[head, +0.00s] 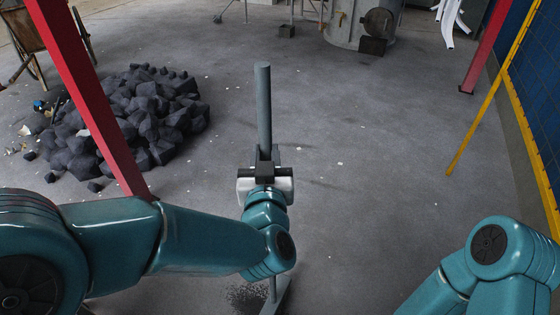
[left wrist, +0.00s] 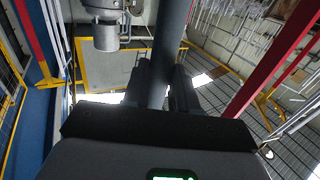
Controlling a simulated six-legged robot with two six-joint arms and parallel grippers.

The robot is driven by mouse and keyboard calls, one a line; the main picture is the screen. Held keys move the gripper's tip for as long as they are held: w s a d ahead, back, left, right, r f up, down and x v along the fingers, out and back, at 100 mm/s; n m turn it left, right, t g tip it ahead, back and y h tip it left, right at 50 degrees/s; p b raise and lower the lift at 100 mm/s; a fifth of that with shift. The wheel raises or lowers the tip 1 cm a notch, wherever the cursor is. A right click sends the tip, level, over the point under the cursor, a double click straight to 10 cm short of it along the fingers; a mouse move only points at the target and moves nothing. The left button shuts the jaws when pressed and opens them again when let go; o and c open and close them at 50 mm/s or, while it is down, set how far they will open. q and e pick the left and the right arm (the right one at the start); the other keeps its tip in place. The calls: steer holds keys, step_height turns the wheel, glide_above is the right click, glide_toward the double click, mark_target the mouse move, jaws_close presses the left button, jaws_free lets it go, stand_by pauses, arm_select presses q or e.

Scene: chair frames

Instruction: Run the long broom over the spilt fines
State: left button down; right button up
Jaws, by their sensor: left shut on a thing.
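The long broom has a grey handle (head: 263,105) that stands nearly upright in the middle of the head view. My left gripper (head: 266,168) is shut around the handle below its top end. The lower handle is partly hidden behind my left arm, and the broom's grey foot (head: 277,297) shows at the bottom edge. The spilt fines (head: 244,296) are a dark speckled patch on the floor just left of the foot. In the left wrist view the handle (left wrist: 171,45) runs up between the dark fingers (left wrist: 162,90). My right gripper is out of view; only its arm shows at lower right.
A heap of dark lumps (head: 150,110) lies at left behind a red post (head: 92,95). A yellow bar (head: 487,90) leans by the blue wall (head: 545,80) at right. A grey metal drum (head: 350,25) stands at the back. The middle floor is mostly clear.

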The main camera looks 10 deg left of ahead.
arm_select(q)
steer(key=a, duration=0.1)
steer(key=w+a, duration=0.1)
steer(key=a, duration=0.1)
steer(key=w+a+b, duration=0.1)
steer(key=a, duration=0.1)
steer(key=shift+a+r, duration=0.1)
steer(key=shift+a, duration=0.1)
steer(key=s+d+r+p, duration=0.2)
steer(key=d, duration=0.4)
steer(key=s+d+r+p, duration=0.3)
steer(key=d, duration=0.4)
steer(key=shift+p, duration=0.3)
steer(key=shift+d, duration=0.1)
steer(key=shift+w, duration=0.1)
stand_by(0.3)
